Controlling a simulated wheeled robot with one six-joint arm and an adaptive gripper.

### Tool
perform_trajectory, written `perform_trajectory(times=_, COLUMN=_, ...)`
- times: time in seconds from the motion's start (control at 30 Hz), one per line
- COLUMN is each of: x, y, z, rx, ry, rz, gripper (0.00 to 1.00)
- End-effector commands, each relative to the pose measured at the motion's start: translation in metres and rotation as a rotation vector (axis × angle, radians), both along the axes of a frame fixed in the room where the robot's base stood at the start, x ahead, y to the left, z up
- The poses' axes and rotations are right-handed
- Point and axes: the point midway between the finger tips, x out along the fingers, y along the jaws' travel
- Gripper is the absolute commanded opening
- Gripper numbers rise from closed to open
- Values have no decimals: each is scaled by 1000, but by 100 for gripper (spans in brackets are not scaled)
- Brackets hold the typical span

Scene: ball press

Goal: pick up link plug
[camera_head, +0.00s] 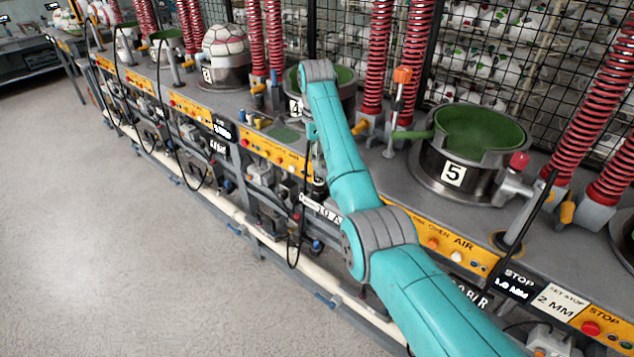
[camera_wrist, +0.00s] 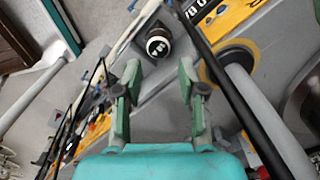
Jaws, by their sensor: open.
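My gripper (camera_wrist: 158,78) is open in the wrist view, its two green-padded fingers apart with nothing between them. A short round black and silver piece (camera_wrist: 158,42), which looks like the link plug, sits just beyond the fingertips, roughly centred between them. It stands apart from both fingers on or beside the grey bench edge. In the head view my arm reaches over the bench front near press 4, and my gripper is mostly hidden behind it. I cannot clearly pick out the plug there.
A black rod or cable (camera_wrist: 215,70) runs close beside the right finger in the wrist view. A gold-ringed post (camera_wrist: 238,54) stands right of it. In the head view, press 5 (camera_head: 452,176) and red springs (camera_head: 375,60) line the bench. The floor (camera_head: 110,250) is clear.

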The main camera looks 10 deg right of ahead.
Motion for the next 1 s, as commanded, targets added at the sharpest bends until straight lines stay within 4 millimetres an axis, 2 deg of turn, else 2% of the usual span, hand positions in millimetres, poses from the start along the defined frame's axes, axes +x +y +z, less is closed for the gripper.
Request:
perform_trajectory(times=0.2, x=-1, y=0, z=-34, rx=-1, ry=3, rz=0, gripper=40)
perform_trajectory(times=0.47, x=-2, y=-2, z=-52, rx=0, ry=2, rz=0, gripper=40)
perform_trajectory(times=0.73, x=-3, y=-6, z=-87, rx=0, ry=1, rz=1, gripper=40)
perform_trajectory(times=1.0, x=-3, y=-6, z=-94, rx=0, ry=0, rz=1, gripper=40)
